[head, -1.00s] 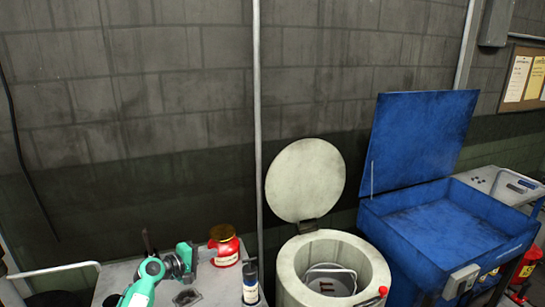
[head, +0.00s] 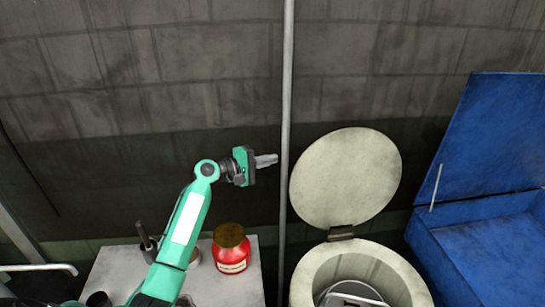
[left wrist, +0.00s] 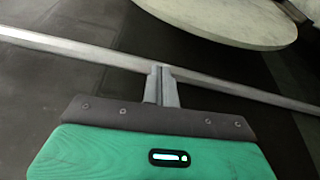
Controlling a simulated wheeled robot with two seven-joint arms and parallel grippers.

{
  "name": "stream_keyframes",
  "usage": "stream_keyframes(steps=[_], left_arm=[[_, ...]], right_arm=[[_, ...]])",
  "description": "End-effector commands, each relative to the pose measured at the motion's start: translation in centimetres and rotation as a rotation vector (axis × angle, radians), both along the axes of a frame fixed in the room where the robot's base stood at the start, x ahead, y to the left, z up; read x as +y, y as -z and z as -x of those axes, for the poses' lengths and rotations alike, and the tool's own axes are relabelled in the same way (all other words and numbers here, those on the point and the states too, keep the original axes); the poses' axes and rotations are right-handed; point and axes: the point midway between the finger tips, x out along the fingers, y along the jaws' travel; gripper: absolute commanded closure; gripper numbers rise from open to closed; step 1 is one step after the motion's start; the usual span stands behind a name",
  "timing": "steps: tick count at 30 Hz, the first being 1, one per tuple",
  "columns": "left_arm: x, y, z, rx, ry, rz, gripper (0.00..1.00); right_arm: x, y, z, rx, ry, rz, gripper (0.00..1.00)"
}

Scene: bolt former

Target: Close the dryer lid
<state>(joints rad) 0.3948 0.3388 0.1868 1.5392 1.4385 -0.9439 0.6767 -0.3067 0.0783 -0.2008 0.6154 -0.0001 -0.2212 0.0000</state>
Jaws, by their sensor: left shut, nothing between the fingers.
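The dryer (head: 297,284) is a pale round drum at the lower right of the head view. Its round lid (head: 345,178) stands open, tilted up on a hinge at the back. In the left wrist view the lid (left wrist: 225,18) shows at the top right. My left gripper (head: 268,160) is raised to the left of the lid, apart from it, beside a vertical pole. Its fingers (left wrist: 161,88) are shut and empty. My right gripper is not in view.
A vertical pole (head: 286,130) runs between my left gripper and the lid. A table (head: 243,292) holds a red container (head: 231,255) and dark tools. A blue washer (head: 480,245) with a raised lid stands at the right. A metal basket (head: 355,297) sits inside the dryer.

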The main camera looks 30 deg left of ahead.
Motion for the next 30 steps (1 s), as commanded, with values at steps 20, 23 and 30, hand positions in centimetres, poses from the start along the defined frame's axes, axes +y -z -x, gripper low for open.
stream_keyframes(steps=[20, 23, 30], left_arm=[[-6.4, -0.3, -2.9, 0.001, -0.001, 0.001, 1.0], [-6.6, -0.3, -2.6, 0.0, -0.001, 0.0, 1.0], [-6.6, -0.2, -2.5, 0.0, -0.001, 0.0, 1.0]], right_arm=[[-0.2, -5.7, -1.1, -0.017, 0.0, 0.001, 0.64], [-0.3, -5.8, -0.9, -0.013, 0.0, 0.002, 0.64], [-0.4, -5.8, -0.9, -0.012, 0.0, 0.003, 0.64]])
